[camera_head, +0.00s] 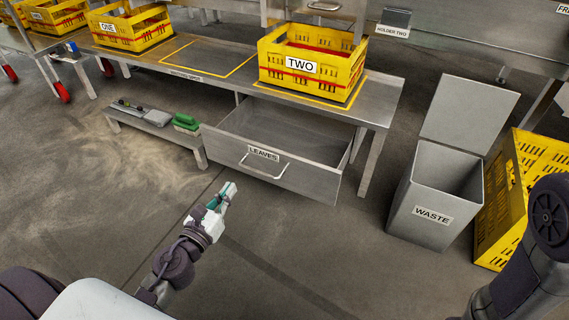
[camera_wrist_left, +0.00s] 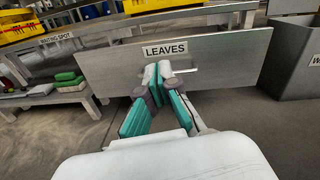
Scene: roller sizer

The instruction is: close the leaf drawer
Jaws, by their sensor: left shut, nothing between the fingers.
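The leaf drawer (camera_head: 240,172) is a grey metal drawer under the steel bench, with a LEAVES label and a bar handle (camera_head: 264,166) on its front. It stands pulled out, and its empty-looking inside shows from above. My left gripper (camera_head: 228,190) is shut and empty, in front of the drawer front and left of the handle in the head view. In the left wrist view the drawer front (camera_wrist_left: 225,62) fills the upper middle, and the shut fingertips (camera_wrist_left: 157,68) overlap it just below the label. I cannot tell whether they touch it. My right gripper is not in view.
Yellow crate TWO (camera_head: 310,60) stands on the bench above the drawer. A low shelf (camera_head: 165,128) with a green brush is at the left. The open WASTE bin (camera_head: 432,205) and a yellow crate (camera_head: 515,195) stand at the right. Floor in front is clear.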

